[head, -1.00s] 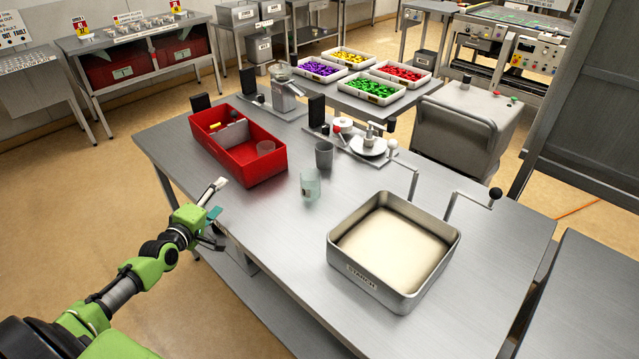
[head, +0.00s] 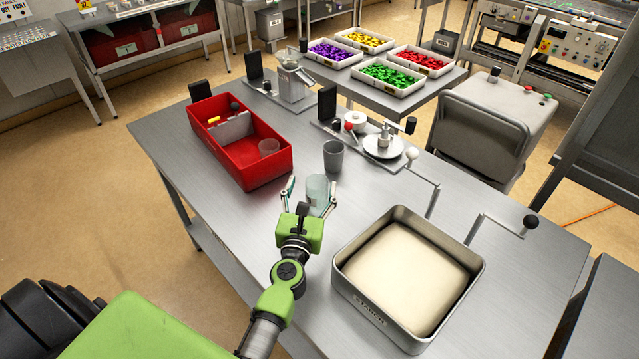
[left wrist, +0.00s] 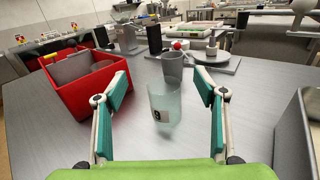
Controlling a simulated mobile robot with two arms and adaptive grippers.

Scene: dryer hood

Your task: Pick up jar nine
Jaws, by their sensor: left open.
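A clear, pale glass jar (head: 317,189) stands upright on the steel table. In the left wrist view the jar (left wrist: 164,103) carries a white label with a dark mark that looks like a 9. My left gripper (head: 311,196) is open, with one finger on each side of the jar. In the left wrist view its fingers (left wrist: 161,88) spread wide, with visible gaps to the jar on both sides, and nothing is held. My right gripper is not in view.
A grey cup (head: 333,157) stands just behind the jar. A red bin (head: 262,180) with a clear cup inside is to the left. A large metal starch tray (head: 345,285) is at the right. A scale-like device (head: 383,147) stands behind. The table's front left is clear.

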